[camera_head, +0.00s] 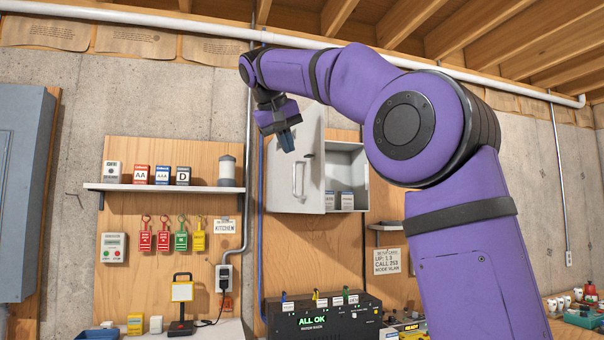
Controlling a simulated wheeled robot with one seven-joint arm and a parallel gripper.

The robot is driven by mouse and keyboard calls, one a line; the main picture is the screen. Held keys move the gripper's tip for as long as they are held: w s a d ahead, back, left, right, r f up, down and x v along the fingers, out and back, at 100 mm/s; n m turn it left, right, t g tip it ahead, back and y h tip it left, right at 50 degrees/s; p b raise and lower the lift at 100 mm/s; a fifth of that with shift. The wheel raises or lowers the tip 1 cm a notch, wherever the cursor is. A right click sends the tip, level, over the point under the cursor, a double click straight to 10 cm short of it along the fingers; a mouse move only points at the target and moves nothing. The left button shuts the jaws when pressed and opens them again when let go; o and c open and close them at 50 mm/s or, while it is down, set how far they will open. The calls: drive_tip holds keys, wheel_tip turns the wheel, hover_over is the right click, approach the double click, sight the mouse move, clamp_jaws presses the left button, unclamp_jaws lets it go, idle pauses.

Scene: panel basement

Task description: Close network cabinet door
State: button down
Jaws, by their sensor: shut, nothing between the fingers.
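The network cabinet (349,166) is a light grey metal box on the wooden wall panel, with small labelled boxes on its inner floor. Its door (311,160) is open, swung out to the left, and has a handle (298,180) on its face. The right part of the cabinet's interior shows past the door's edge. My gripper (287,141) is shut and empty, in front of the upper left part of the door and pointing down. I cannot tell whether it touches the door. My purple arm hides part of the area right of the cabinet.
A shelf (160,187) with several boxes and a lantern is on the left, above hanging coloured tags. A black device (325,318) with a green display stands below the cabinet. A large grey panel (22,180) is at far left. A pipe runs along the ceiling.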

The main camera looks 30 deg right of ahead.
approach(319, 194)
wheel_tip(319, 194, down, 4)
drive_tip(key=w+a, duration=0.2)
drive_tip(key=shift+s+d+f, duration=0.1)
drive_tip(key=shift+d, duration=1.1)
drive_tip(key=shift+s+d+f, duration=0.1)
drive_tip(key=shift+d, duration=1.15)
